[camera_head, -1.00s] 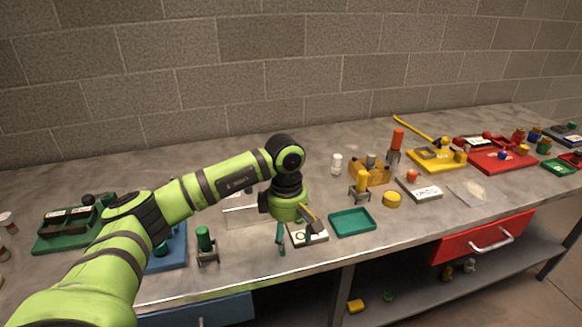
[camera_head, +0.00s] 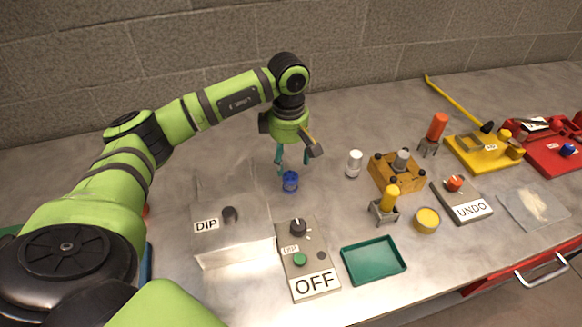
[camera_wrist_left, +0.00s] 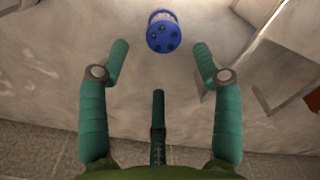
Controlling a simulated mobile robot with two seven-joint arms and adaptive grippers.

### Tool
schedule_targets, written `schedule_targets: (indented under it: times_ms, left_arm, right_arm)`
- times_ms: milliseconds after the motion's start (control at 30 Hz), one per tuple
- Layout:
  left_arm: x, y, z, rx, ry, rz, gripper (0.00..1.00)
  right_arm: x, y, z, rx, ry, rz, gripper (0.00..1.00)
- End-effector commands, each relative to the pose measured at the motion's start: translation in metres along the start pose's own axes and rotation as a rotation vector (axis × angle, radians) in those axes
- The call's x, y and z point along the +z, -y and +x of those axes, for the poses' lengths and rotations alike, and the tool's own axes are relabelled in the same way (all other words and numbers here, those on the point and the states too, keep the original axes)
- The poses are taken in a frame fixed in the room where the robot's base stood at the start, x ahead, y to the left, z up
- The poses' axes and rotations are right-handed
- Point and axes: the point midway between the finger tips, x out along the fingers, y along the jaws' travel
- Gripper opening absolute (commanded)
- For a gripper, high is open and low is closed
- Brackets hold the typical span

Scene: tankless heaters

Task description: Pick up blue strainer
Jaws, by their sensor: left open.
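The blue strainer (camera_head: 290,182) is a small cup-like piece standing on the grey workbench near the middle of the head view. In the left wrist view the blue strainer (camera_wrist_left: 164,33) shows its round face with several dark holes, at the top centre, past the fingertips. My left gripper (camera_head: 292,160) is open and empty, with its teal fingers pointing down just above and behind the strainer. In the left wrist view the spread fingers of my left gripper (camera_wrist_left: 160,65) stand apart, with nothing between them. My right gripper is not in view.
A white-capped bottle (camera_head: 354,163), a wooden block (camera_head: 385,180) and a green tray (camera_head: 373,262) are to the right.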

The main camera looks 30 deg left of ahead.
Motion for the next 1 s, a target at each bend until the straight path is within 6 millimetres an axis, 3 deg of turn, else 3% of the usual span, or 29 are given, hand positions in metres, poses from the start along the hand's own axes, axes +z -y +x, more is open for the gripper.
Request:
schedule_targets:
  times_ms: [333, 500, 733, 767, 900, 1000]
  left_arm:
    - [0.006, 0.004, 0.042, -0.007, 0.0, 0.0, 0.65]
    - [0.006, 0.003, 0.061, -0.002, 0.0, 0.001, 0.65]
    - [0.005, 0.003, 0.063, -0.001, 0.0, 0.001, 0.65]
    - [0.005, 0.003, 0.063, -0.001, 0.0, 0.001, 0.57]
    - [0.005, 0.002, 0.063, -0.001, 0.0, 0.001, 0.03]
    - [0.005, 0.003, 0.063, -0.001, 0.0, 0.001, 0.03]
  right_arm:
    - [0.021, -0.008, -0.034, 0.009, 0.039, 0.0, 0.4]
    - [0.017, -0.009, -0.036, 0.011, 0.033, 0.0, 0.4]
    - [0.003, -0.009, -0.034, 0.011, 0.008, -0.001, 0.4]
    - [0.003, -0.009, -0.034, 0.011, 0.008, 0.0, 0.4]
    - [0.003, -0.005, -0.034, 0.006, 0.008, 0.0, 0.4]
    - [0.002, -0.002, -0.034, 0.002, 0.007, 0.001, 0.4]
